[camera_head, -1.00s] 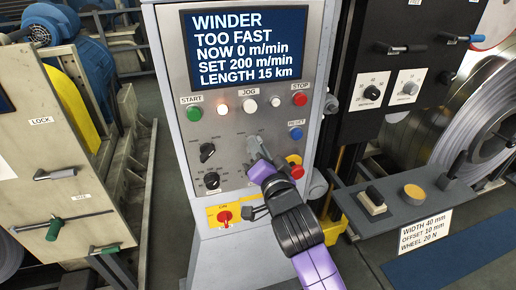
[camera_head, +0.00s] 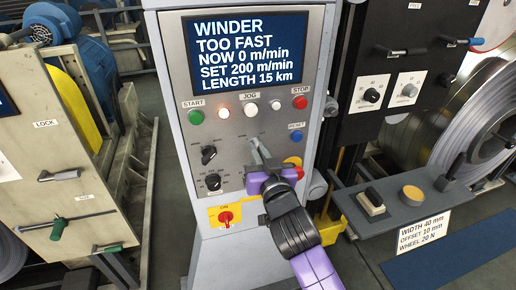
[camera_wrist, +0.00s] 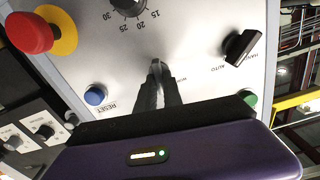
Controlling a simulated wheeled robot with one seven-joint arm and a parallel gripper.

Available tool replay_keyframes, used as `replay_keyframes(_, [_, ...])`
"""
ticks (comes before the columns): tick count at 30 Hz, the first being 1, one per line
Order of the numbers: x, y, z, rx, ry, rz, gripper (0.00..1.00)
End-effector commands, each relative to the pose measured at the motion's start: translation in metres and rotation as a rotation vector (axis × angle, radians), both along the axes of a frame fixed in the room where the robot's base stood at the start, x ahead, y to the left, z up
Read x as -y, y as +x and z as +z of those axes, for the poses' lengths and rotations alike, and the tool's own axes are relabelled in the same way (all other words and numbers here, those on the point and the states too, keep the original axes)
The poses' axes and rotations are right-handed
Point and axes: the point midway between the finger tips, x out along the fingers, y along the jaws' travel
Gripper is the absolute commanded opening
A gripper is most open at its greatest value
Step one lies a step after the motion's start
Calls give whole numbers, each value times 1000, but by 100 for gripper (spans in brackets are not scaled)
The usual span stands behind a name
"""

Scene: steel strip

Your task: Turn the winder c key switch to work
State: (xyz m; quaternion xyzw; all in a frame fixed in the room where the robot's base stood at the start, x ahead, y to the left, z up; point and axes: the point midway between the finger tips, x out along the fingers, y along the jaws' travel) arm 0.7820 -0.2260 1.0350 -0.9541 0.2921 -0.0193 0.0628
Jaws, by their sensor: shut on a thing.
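The winder control panel (camera_head: 220,130) stands in the middle of the head view. My gripper (camera_head: 256,146) reaches its lower middle, below the JOG buttons, and is shut on the key switch, which the fingers mostly hide. In the wrist view, my gripper (camera_wrist: 156,66) shows both dark fingers close together against the light panel. A partly covered label, perhaps WORK, shows to the right of the fingers. I cannot read which position the key points to.
Near my fingers are a HAND/AUTO knob (camera_wrist: 240,45), a numbered dial (camera_wrist: 128,5), a blue RESET button (camera_wrist: 95,96) and a red emergency stop (camera_wrist: 30,33) on yellow. A red ON switch (camera_head: 226,217) sits below. The screen (camera_head: 247,51) reads WINDER TOO FAST.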

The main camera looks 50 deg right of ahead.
Motion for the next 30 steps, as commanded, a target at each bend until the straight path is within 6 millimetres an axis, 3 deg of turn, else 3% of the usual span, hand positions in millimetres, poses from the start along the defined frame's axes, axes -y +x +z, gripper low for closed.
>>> replay_keyframes(18, [-3,2,1,-326,-480,1,0])
replay_keyframes(30, [-4,2,-1,-476,-701,1,0])
